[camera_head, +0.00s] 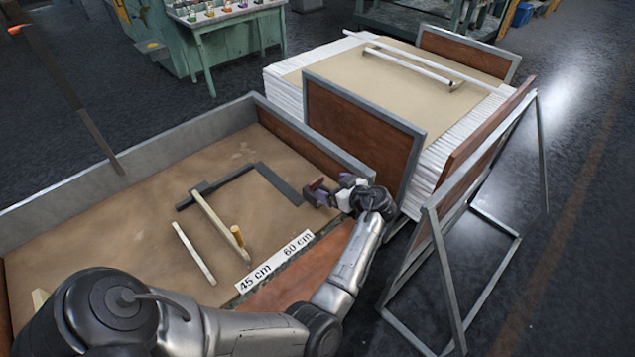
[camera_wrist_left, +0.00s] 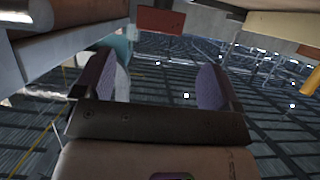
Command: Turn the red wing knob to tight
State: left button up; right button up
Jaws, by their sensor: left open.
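My left gripper (camera_head: 328,190) is at the right end of the tan work surface, beside the dark angled bar. In the left wrist view, its two fingers with purple pads (camera_wrist_left: 165,85) stand wide apart with nothing between them. A flat red block (camera_wrist_left: 159,20) shows beyond the fingers at the top of that view; I cannot tell whether it is the red wing knob. No wing knob can be clearly picked out in the head view, where the gripper covers part of the area. My right gripper is not in view.
The framed tan surface (camera_head: 110,235) holds a dark angled bar (camera_head: 278,184), pale rods (camera_head: 193,253) and a strip marked 45 cm and 60 cm (camera_head: 275,262). A brown panel (camera_head: 360,130) rises behind the gripper. A metal-framed stand (camera_head: 440,265) is to its right.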

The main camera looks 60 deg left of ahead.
aim_at(317, 181)
pick_arm(q)
jog(key=b+x, duration=0.1)
jog(key=x, duration=0.7)
jog(key=shift+a+f, duration=0.2)
jog(key=c, duration=0.9)
